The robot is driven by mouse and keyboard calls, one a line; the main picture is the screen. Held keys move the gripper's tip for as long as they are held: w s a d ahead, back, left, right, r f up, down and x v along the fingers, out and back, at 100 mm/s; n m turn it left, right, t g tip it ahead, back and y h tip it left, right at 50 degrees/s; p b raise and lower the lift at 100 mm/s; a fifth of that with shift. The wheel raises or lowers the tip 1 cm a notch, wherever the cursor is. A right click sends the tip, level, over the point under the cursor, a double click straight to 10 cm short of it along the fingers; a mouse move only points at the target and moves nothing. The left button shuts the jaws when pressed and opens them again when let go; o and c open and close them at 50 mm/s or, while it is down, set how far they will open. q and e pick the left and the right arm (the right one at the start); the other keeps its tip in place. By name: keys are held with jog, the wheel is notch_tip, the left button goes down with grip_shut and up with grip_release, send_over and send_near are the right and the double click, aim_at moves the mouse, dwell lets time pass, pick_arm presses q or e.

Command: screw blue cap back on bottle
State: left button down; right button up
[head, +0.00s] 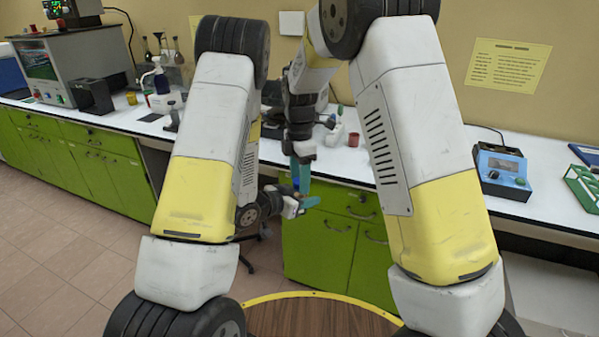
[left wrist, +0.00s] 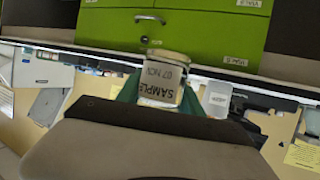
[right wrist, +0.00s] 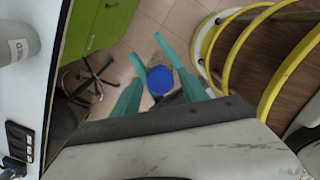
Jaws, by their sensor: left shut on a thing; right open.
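My left gripper (head: 303,203) is shut on a bottle (left wrist: 162,82), which has a label reading "SAMPLE 07 NOV". The label reads upside down in the left wrist view. In the head view, the right gripper (head: 300,175) is just above the left one.
A white worktop (head: 340,164) over green cabinets (head: 330,240) runs behind the grippers. It carries a red cup (head: 353,139), a blue instrument (head: 502,170) and a green rack (head: 582,185). A wheeled stool base (right wrist: 92,82) stands on the floor. Both grippers are in front of the cabinets, clear of the worktop.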

grip_shut()
jog(key=m, duration=0.3)
jog(key=shift+m, duration=0.4)
jog(key=m, duration=2.7)
jog(key=shift+o, duration=0.9)
grip_release()
